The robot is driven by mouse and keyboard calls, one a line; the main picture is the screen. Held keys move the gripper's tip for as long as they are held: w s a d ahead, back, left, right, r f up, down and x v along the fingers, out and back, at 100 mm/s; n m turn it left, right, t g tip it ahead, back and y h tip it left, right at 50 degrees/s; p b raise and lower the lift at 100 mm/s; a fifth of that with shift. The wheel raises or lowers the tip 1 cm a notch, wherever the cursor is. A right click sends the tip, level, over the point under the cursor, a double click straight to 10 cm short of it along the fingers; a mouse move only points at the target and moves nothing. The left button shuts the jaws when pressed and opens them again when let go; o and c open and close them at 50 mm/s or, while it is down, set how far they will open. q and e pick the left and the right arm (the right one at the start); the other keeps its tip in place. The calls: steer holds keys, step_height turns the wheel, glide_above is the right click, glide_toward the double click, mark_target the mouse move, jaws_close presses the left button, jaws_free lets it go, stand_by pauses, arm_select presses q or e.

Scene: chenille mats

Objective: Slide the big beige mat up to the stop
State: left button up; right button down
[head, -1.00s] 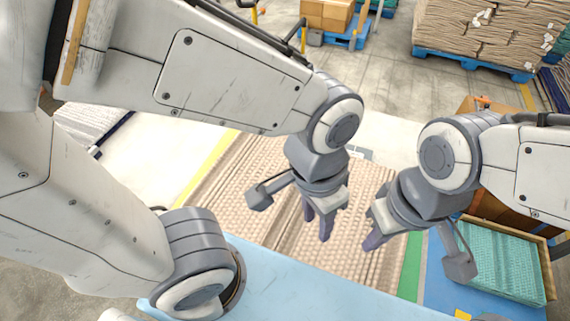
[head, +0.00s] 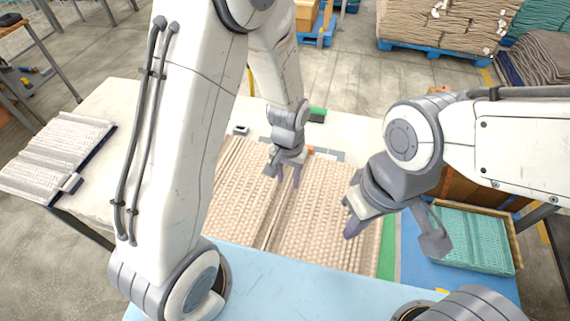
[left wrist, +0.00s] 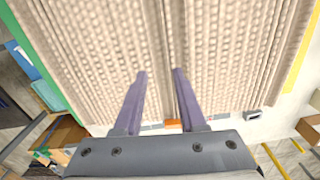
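The big beige mat (head: 310,228) lies flat on the work table, bobbly, with a raised lengthwise fold left of its middle. It also fills much of the left wrist view (left wrist: 95,50). A grey strip with an orange piece (left wrist: 173,124), perhaps the stop, lies by the mat's far edge; my left gripper partly hides it in the head view. My left gripper (head: 288,178) is over the far part of the mat, fingers apart and empty; contact is unclear. My right gripper (head: 351,222) hangs over the mat's right side; its finger gap is unclear.
A teal mat in a wooden tray (head: 472,240) is at the right. A green strip (head: 387,248) runs along the mat's right edge. A folded pale mat (head: 55,155) lies at the table's left end. A small grey device (head: 240,130) and a green-topped block (head: 317,115) stand beyond the mat.

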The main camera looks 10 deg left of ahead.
mark_target(284, 200)
arm_select(q)
steer(key=shift+w+a+f+n, duration=0.15)
steer(key=shift+w+a+f, duration=0.1)
steer(key=shift+a+f, duration=0.25)
steer(key=shift+w+a+f+n, duration=0.15)
steer(key=shift+w+a+f, duration=0.15)
steer(key=shift+f, duration=0.3)
steer(key=shift+s+f, duration=0.1)
step_height(284, 200, down, 10)
steer(key=shift+f+p, duration=0.1)
steer(key=shift+p, duration=1.1)
jaws_close()
